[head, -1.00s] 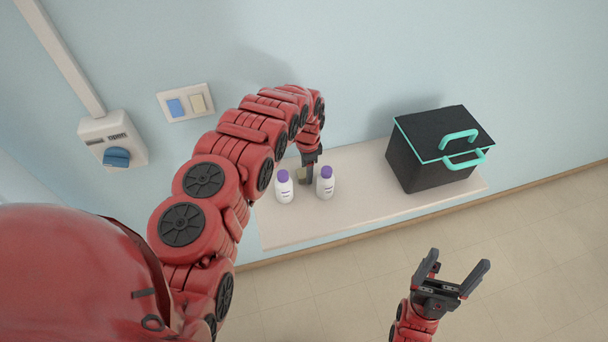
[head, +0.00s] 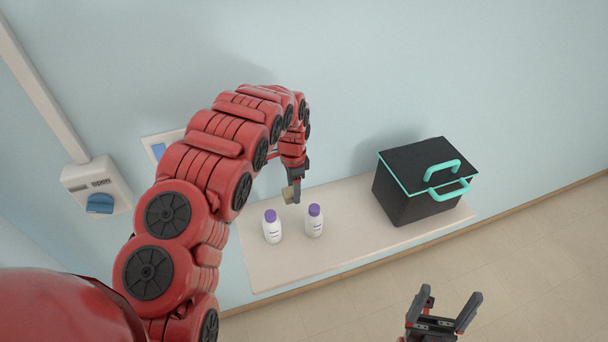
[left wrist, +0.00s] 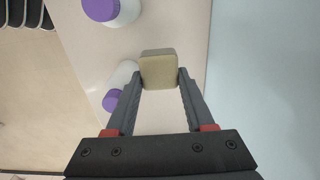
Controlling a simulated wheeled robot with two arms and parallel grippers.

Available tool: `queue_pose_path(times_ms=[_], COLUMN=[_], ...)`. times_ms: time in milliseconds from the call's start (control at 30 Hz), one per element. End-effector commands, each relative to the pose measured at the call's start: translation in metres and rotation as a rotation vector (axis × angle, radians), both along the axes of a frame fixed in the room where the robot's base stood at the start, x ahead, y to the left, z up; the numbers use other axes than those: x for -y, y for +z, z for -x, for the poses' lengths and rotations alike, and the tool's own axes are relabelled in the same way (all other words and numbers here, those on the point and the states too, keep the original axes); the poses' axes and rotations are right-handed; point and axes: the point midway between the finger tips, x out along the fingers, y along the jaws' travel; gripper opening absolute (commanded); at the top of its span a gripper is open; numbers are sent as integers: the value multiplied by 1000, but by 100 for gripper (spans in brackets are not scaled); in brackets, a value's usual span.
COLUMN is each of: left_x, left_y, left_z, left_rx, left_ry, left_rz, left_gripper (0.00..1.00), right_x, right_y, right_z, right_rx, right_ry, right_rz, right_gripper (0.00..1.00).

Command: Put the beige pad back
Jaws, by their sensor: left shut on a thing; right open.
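The beige pad (head: 288,195) is a small block between the fingers of my left gripper (head: 293,195), behind the two bottles in the head view. It also shows in the left wrist view (left wrist: 158,72), where the fingertips touch it on both sides. My left gripper is shut on it and appears to hold it above the shelf (head: 345,238). My right gripper (head: 449,296) is open and empty, at the lower right over the floor.
Two white bottles with purple caps, one on the left (head: 272,227) and one on the right (head: 314,221), stand close to the pad. A black box (head: 405,190) with turquoise handles sits at the shelf's right. A wall plate (head: 155,148) is mostly hidden by my left arm.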

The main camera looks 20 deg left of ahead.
Motion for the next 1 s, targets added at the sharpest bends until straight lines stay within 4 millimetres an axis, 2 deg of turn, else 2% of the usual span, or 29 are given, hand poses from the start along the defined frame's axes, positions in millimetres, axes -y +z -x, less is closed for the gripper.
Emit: queue_pose_path(times_ms=[33,267,367,467,500,667,733,1000], left_x=[0,0,0,0,-4,-3,-4,-3], left_y=[6,10,25,48,46,67,65,85], left_z=[0,0,0,0,-2,-1,-4,-3], left_rx=[-1,0,0,0,3,3,8,7], left_ry=[0,-1,0,0,5,3,5,3], left_rz=[-1,0,0,0,-2,-2,-2,-1], left_gripper=[2,2,2,2,2,2,2,2], right_x=[0,0,0,0,0,0,0,0], right_y=[6,10,25,49,44,58,47,33], right_z=[0,0,0,0,0,0,0,0], right_rx=[-1,-1,-1,0,0,-1,0,-1], right_ry=[0,0,0,0,0,0,0,0], right_rz=[0,0,0,0,0,0,0,0], right_gripper=[83,83,83,83,83,83,83,83])
